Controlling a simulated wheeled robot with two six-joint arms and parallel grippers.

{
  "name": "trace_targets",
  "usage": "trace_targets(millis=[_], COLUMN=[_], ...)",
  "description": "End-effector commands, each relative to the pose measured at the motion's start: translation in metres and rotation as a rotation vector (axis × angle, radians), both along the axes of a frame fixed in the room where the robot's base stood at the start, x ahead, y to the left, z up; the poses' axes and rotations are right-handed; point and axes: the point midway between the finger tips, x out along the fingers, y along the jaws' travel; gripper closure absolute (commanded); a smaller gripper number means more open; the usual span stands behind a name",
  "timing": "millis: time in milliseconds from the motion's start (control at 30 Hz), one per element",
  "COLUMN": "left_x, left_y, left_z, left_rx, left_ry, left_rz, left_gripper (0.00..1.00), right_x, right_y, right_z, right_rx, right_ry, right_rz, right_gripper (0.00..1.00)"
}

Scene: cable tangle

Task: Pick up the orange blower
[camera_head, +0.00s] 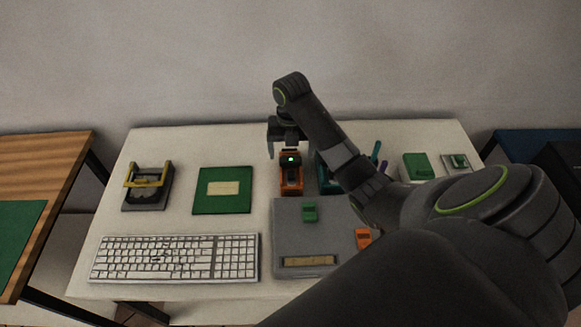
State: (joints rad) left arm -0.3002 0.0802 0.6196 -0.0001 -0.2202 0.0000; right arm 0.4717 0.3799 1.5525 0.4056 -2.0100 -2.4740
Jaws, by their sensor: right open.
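An orange device with a dark face (291,184) stands at the back middle of the white table. A smaller orange object (363,238) lies on the grey mat, partly hidden by my right arm. I cannot tell for certain which of the two is the blower. My right gripper (286,151) is open, pointing down directly over the back of the orange device in the picture. The fingertips overlap its top edge, and whether they touch it is unclear. My left gripper is out of view.
The grey mat (290,238) carries a small green block (309,212). A keyboard (175,257), a green board (222,203) and a black device with a yellow handle (147,186) lie left. A teal holder (328,175) stands close right; green-topped items (417,167) sit farther right.

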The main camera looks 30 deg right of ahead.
Motion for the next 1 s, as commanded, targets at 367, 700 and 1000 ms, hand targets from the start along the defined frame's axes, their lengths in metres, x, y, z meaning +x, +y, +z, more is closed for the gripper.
trace_targets(millis=[367,700,1000], left_x=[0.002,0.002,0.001], left_y=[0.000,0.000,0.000], left_z=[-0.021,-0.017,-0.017], left_rx=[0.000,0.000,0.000], left_ry=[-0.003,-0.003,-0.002], left_rz=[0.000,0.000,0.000], left_gripper=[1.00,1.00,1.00], right_x=[0.001,0.002,0.002], right_y=[0.002,0.001,0.001], right_z=[-0.031,-0.056,-0.056], right_rx=[0.003,-0.001,-0.001], right_ry=[0.004,-0.001,-0.001], right_rz=[-0.001,0.001,0.000], right_gripper=[0.16,0.16,0.39])
